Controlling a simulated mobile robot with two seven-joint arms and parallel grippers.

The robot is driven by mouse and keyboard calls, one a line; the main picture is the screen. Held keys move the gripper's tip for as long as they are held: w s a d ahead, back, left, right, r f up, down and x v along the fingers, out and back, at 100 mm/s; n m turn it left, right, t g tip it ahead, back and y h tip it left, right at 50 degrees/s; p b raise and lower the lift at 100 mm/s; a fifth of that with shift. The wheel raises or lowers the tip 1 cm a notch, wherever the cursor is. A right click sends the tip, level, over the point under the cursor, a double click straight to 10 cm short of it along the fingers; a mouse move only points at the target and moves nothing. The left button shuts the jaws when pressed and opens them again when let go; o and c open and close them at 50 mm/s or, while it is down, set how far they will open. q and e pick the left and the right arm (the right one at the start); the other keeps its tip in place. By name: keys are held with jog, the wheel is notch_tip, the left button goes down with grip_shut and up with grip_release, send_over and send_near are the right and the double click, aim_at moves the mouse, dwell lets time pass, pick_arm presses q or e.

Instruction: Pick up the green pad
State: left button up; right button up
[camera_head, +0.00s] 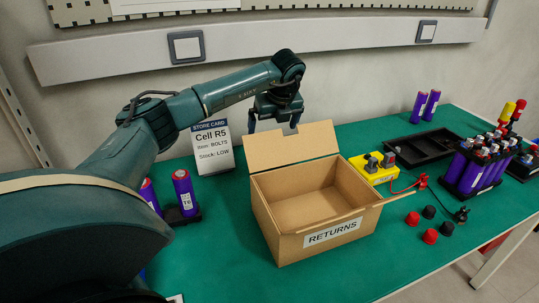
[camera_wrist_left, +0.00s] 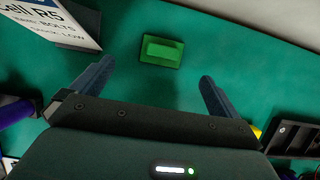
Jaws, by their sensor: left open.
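The green pad (camera_wrist_left: 162,50) lies flat on the green table mat in the left wrist view, beyond my fingertips and roughly centred between them. I cannot make it out in the head view, where the box flap blocks part of the mat below the gripper. My left gripper (camera_head: 274,124) is open and empty, pointing down above the mat behind the cardboard box. Its two fingers stand wide apart in the left wrist view (camera_wrist_left: 158,74). My right gripper is not in view.
The open cardboard RETURNS box (camera_head: 280,223) stands in front of the gripper, its flap raised. A store card (camera_head: 213,147) stands to the left. A yellow block (camera_head: 371,168), black tray (camera_head: 424,147) and purple cells (camera_head: 474,172) are to the right.

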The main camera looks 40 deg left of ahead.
pick_arm(q)
jog(key=x, duration=0.5)
jog(key=shift+f, duration=0.1)
jog(key=x, duration=0.3)
jog(key=b+x, duration=0.1)
jog(key=x, duration=0.1)
jog(key=shift+w+d, duration=0.25)
jog(key=shift+a+f, duration=0.1)
jog(key=shift+f, duration=0.1)
jog(key=shift+c, duration=0.2)
jog(key=c, duration=1)
jog(key=shift+r, duration=0.1)
notch_tip(320, 180, up, 9)
jog(key=shift+r+p, duration=0.15)
jog(key=shift+p, duration=0.35)
jog(key=shift+r, duration=0.35)
